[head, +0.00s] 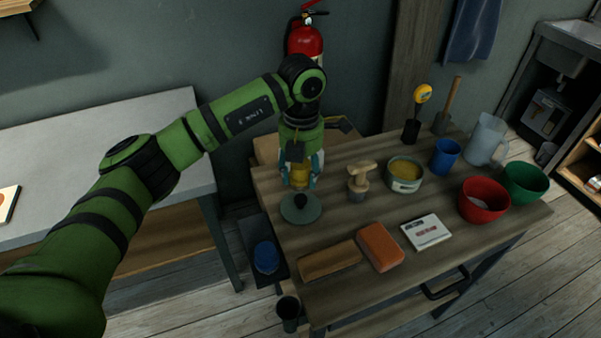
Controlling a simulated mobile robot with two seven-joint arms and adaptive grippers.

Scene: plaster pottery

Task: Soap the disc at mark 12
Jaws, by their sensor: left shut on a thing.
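A round grey-green disc (313,213) lies at the left end of the wooden worktable. My left gripper (300,178) points down above it, shut on a yellow-handled brush (300,201) with a dark, rounded lower end. The dark end is over the middle of the disc; I cannot tell whether it touches. The fingers hide part of the handle. No number or mark can be read on the disc. A green-grey bowl with yellow contents (405,186) stands to the right, perhaps the soap. My right gripper is not in view.
On the worktable (335,225) are a wooden-handled tool (358,178), a tan block (330,260), an orange block (380,247), a white scale (426,231), red (484,201) and green (525,182) bowls, a blue cup (445,157) and a clear jug (486,140). A fire extinguisher (305,42) hangs behind.

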